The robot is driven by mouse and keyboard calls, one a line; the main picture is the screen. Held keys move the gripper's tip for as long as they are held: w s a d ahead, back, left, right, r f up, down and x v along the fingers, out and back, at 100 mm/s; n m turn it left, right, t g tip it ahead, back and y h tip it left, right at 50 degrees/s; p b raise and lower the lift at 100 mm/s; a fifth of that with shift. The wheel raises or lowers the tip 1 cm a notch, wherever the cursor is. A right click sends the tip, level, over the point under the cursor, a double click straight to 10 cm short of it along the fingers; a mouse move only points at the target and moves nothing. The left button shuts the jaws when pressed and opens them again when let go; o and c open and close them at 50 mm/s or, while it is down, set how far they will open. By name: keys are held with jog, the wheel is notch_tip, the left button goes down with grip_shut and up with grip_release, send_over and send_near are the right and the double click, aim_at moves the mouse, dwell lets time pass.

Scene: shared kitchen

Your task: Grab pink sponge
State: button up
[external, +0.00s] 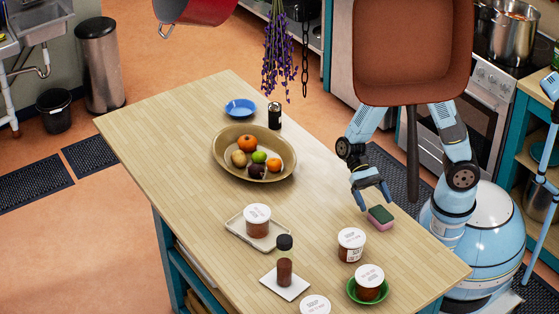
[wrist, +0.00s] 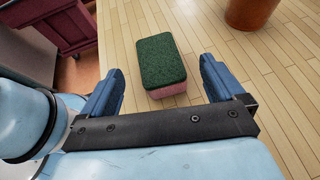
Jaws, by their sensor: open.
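The pink sponge (external: 380,219) lies flat on the wooden table near its right edge, with a dark green scouring layer on top. In the wrist view the sponge (wrist: 163,64) sits ahead of my gripper and between the lines of its two fingers, with a strip of pink showing below the green. My gripper (external: 374,198) is open and empty, just above and beside the sponge on its far side. In the wrist view both blue fingers of my gripper (wrist: 164,85) are spread apart, and neither visibly touches the sponge.
A lidded soup tub (external: 351,245) stands near the sponge, and another sits on a green dish (external: 352,289). A fruit bowl (external: 219,160), a tray (external: 240,232) with a tub, and a dark bottle (external: 285,268) stand to the left. A brown pan (external: 412,50) hangs overhead.

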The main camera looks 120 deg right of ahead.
aim_at(380, 213)
jog(key=shift+x, duration=2.1)
jog(key=c, duration=1.1)
jog(key=shift+c, duration=0.2)
